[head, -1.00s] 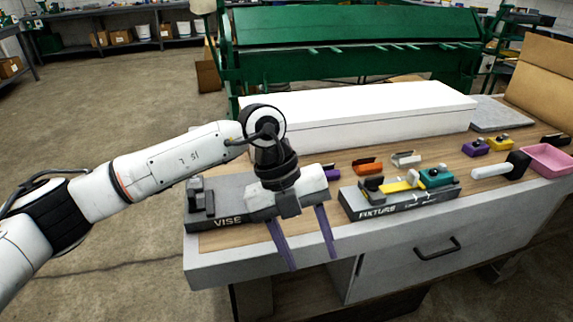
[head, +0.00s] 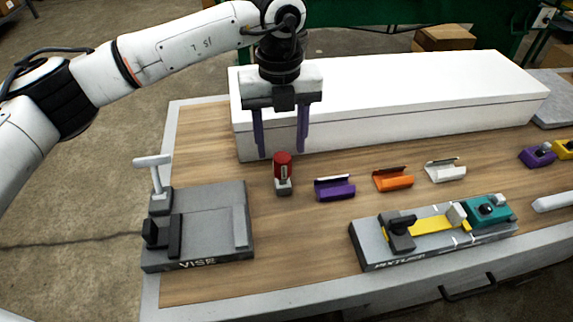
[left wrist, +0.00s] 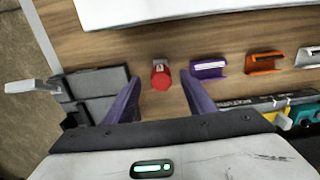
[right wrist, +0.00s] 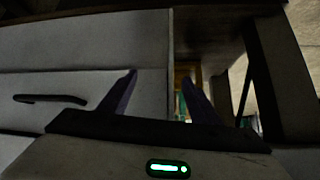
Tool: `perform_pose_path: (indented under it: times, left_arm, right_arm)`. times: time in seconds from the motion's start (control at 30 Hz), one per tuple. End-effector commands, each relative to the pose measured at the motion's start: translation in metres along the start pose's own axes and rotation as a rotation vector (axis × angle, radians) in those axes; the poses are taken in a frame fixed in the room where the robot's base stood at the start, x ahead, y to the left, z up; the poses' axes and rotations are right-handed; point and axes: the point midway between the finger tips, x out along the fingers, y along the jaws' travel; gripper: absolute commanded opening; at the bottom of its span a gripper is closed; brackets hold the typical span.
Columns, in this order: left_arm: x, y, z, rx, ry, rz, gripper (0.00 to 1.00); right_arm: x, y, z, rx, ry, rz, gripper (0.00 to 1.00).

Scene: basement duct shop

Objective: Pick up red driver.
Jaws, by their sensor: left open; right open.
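The red driver (head: 283,167) stands upright in a small grey holder (head: 283,188) on the wooden bench, right of the vise. My left gripper (head: 281,152) is open and empty above it, its two purple fingers pointing down. In the left wrist view the red driver (left wrist: 160,77) shows between and beyond the open fingertips (left wrist: 160,82), apart from both. My right gripper (right wrist: 160,82) shows only in the right wrist view, open and empty, facing the bench's drawer front.
The vise (head: 205,225) lies left of the driver. Purple (head: 334,188), orange (head: 393,179) and white (head: 445,170) trays stand to its right. The fixture (head: 375,250) is in front of them. A long white box (head: 390,105) stands behind.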

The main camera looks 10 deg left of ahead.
Motion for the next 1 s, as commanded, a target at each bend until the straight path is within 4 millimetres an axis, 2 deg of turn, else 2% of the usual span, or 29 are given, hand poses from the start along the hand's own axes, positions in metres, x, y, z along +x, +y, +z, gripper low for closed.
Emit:
perform_pose_path:
  times: [0.2,0.37,0.6,0.73,0.93,0.97,1.0]
  left_arm:
    - [0.033,0.001,-0.001,0.0,0.003,0.002,0.5]
    - [0.048,0.0,-0.002,0.001,0.003,0.001,0.5]
    - [0.083,-0.002,-0.006,0.0,0.004,0.0,0.5]
    - [0.093,-0.002,-0.006,0.0,0.002,0.0,0.5]
    - [0.093,-0.002,-0.006,0.001,0.001,-0.001,0.5]
    - [0.093,-0.002,-0.006,0.001,0.001,-0.001,0.48]
    - [0.093,-0.002,-0.006,0.001,0.001,-0.001,0.42]
  right_arm:
    - [-0.006,-0.002,0.008,0.003,-0.024,-0.002,0.57]
    - [-0.008,-0.002,0.005,0.003,-0.023,-0.002,0.57]
    - [-0.013,-0.003,-0.004,0.002,-0.015,-0.002,0.57]
    - [-0.013,-0.003,-0.008,0.001,-0.009,-0.002,0.57]
    - [-0.012,-0.002,-0.008,0.0,-0.008,-0.002,0.57]
    - [-0.012,-0.002,-0.008,0.0,-0.008,-0.002,0.57]
    - [-0.012,-0.002,-0.008,0.0,-0.007,-0.002,0.57]
